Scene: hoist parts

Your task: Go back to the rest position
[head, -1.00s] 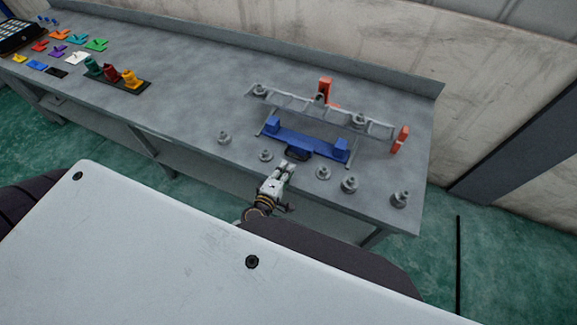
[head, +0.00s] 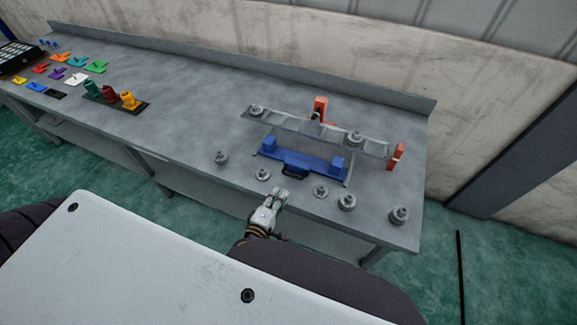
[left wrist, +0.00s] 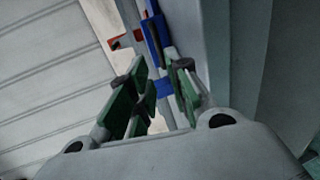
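My left gripper (head: 279,192) is over the front edge of the grey workbench, just in front of a blue holder (head: 303,164) with a dark handle part, and does not touch it. In the left wrist view the green-padded fingers (left wrist: 153,78) stand apart with nothing between them, so it is open. Part of the blue holder (left wrist: 157,42) shows beyond the fingers. My right gripper is in neither view.
A grey ladder-like rail (head: 310,129) lies behind the holder, with orange uprights (head: 320,108) near it. Several grey weights (head: 347,202) stand along the bench (head: 190,120) front. Coloured parts and a dark tray (head: 116,98) are at the left. The bench middle is clear.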

